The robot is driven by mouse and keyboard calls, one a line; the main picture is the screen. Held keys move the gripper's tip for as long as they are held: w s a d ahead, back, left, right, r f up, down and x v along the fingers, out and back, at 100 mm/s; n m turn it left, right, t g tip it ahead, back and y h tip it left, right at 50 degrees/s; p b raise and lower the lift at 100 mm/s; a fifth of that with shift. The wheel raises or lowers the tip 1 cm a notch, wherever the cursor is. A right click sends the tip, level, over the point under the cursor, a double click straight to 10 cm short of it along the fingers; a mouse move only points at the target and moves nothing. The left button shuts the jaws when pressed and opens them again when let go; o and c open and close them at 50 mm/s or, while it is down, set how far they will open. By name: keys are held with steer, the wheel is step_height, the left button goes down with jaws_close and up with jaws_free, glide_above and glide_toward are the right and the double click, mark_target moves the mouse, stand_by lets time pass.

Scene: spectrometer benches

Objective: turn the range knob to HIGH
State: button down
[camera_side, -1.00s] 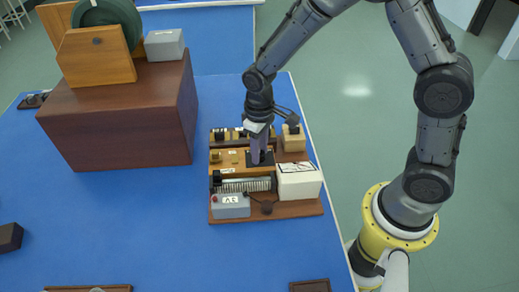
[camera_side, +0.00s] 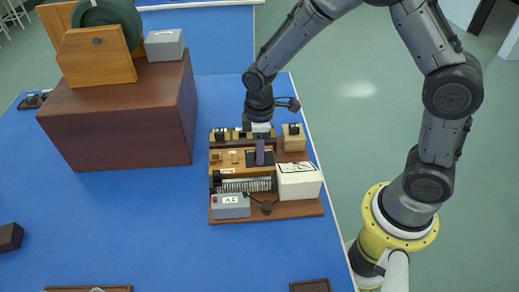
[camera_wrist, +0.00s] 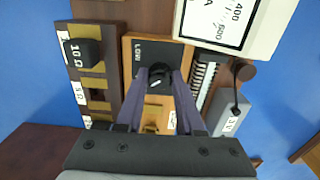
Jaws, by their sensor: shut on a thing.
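The range knob (camera_wrist: 158,78) is a small round black knob with a white pointer line, on a black plate (camera_wrist: 140,57) marked LOW in the wrist view. Any HIGH mark is hidden behind my fingers or out of view. My gripper (camera_wrist: 159,80) is shut on the knob, one purple finger on each side. In the side view my gripper (camera_side: 260,161) points straight down onto the black plate (camera_side: 251,163), and the knob is hidden between its fingers.
A large brown box (camera_side: 120,125) stands left.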

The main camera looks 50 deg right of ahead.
steer(key=shift+r, duration=0.1)
stand_by(0.3)
steer(key=c, duration=0.5)
jaws_free()
steer(key=shift+c, duration=0.2)
step_height(320, 180, up, 14)
